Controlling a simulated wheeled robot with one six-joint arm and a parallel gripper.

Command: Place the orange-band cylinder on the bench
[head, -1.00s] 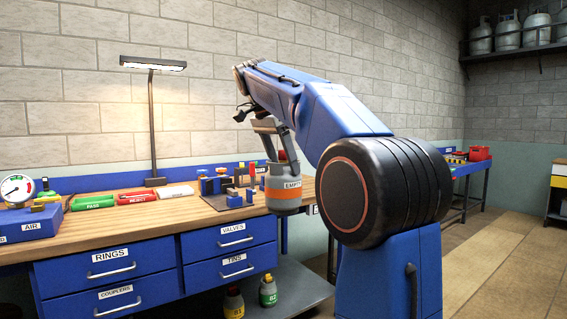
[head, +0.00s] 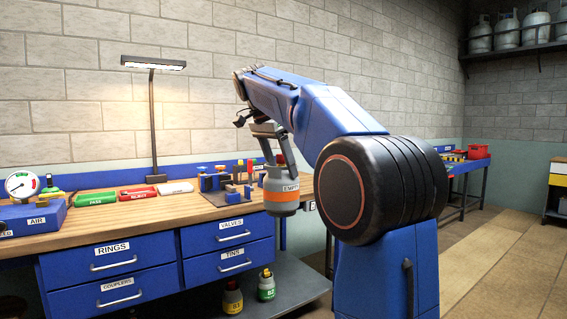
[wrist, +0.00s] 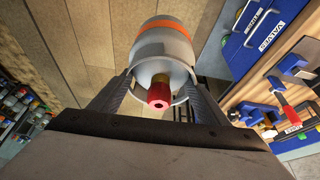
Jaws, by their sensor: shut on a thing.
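The orange-band cylinder (head: 280,193) is grey with an orange band and a label that seems to read EMPTY. My gripper (head: 268,142) is shut on its top collar, and the cylinder hangs about upright in front of the bench's right end. In the wrist view the cylinder (wrist: 163,42) sits between the fingers of my gripper (wrist: 158,92), its red valve knob facing the camera and floor behind it. The bench (head: 130,217) has a wooden top and blue drawers. In the head view the cylinder overlaps the bench's front edge.
A vise-like blue fixture (head: 216,184) stands on the bench behind the cylinder. Green and red trays (head: 138,193), a lamp (head: 153,120) and a gauge (head: 20,185) are further left. The front strip of the top is clear. Two small cylinders (head: 266,285) stand on the lower shelf.

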